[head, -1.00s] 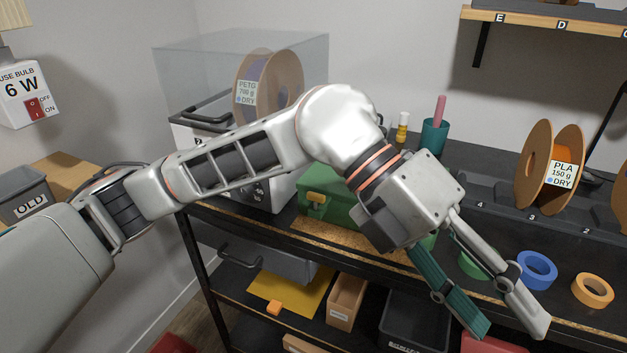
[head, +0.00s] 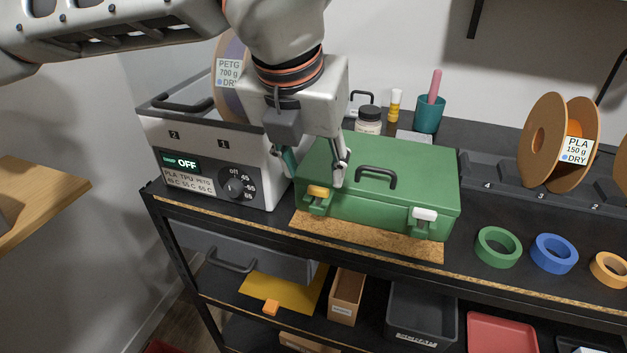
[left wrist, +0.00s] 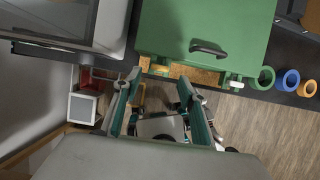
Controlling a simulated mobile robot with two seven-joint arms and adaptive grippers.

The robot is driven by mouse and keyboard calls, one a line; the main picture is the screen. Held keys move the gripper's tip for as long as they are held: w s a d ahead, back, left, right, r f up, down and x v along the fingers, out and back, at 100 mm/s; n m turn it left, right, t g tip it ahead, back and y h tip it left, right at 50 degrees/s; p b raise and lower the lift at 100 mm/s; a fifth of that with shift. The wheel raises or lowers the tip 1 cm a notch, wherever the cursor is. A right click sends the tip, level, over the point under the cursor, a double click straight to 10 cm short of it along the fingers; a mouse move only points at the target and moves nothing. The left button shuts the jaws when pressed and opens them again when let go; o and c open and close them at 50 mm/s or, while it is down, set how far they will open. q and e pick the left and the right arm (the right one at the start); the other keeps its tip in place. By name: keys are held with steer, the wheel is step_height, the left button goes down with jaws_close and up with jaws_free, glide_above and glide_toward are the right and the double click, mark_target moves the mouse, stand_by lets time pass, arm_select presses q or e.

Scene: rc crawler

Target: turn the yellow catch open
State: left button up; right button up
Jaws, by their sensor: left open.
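The yellow catch (head: 318,191) is on the left front of the closed green case (head: 410,175). It also shows in the left wrist view (left wrist: 157,69), just beyond the fingertips. A white catch (head: 425,214) is on the right front of the case. My left gripper (head: 315,172) points down above and close to the yellow catch, fingers apart and empty. In the left wrist view the open fingers (left wrist: 159,84) stand to either side of the yellow catch's line; I cannot tell whether they touch the case. My right gripper is not in view.
A filament dryer (head: 220,165) stands close to the left of the case. Green (head: 497,247), blue (head: 554,253) and orange (head: 610,269) tape rolls lie to the right. The case's black handle (head: 376,177) stands up on its lid. A cork strip (head: 365,240) lies in front.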

mark_target(318, 189)
arm_select(q)
steer(key=x, duration=0.5)
steer(key=c, duration=1.1)
